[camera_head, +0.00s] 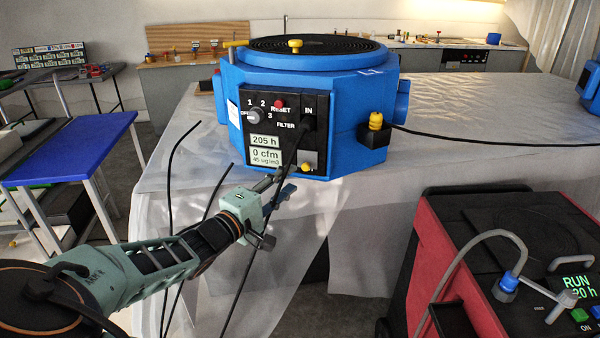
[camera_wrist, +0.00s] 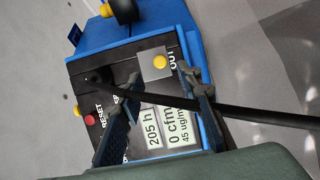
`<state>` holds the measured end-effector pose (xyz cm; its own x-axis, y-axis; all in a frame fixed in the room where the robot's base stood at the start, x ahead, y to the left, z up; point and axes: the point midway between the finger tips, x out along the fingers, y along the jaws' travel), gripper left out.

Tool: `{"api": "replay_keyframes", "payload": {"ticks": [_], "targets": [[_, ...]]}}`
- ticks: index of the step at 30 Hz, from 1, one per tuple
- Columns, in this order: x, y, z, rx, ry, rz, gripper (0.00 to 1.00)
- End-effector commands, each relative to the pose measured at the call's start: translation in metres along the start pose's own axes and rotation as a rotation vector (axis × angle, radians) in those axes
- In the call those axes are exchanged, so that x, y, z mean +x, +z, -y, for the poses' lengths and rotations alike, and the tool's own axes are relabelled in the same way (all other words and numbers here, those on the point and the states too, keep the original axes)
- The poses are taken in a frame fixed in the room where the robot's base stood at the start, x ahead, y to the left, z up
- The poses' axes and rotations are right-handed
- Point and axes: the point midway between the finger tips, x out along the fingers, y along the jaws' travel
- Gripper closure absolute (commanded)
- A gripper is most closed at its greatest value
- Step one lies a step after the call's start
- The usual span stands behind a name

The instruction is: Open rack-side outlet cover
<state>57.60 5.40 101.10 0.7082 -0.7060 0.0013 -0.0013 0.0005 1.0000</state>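A blue machine (camera_head: 350,125) stands on the sheet-covered table, with a black control panel (camera_head: 278,103) facing me. At the panel's lower right corner is a small grey plate with a yellow knob, marked OUT, apparently the outlet cover (camera_head: 308,159). In the wrist view the outlet cover (camera_wrist: 152,65) lies flat against the panel and looks closed. My gripper (camera_head: 282,184) is open and empty in front of the panel's lower edge. In the wrist view its fingertips (camera_wrist: 162,78) straddle the line to the yellow knob. I cannot tell how far apart they are.
A black cable (camera_wrist: 230,109) runs from the IN socket across the gripper's view, close to one finger. A black box with a yellow knob (camera_head: 376,121) is on the machine's right side. A red unit (camera_head: 460,264) with a grey hose stands front right.

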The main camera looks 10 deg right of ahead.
Motion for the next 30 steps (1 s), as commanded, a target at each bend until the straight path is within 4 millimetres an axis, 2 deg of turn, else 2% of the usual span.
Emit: {"api": "replay_keyframes", "payload": {"ticks": [3, 9, 14, 21, 30], "targets": [[0.024, 0.001, 0.0, 0.0, 0.001, 0.004, 0.67], [0.05, 0.001, 0.0, 0.001, 0.0, 0.003, 0.67], [0.057, 0.0, 0.0, 0.0, -0.001, 0.0, 0.67], [0.058, 0.0, 0.0, 0.0, -0.001, 0.0, 0.67], [0.058, 0.001, 0.0, 0.0, -0.001, 0.001, 0.99]]}}
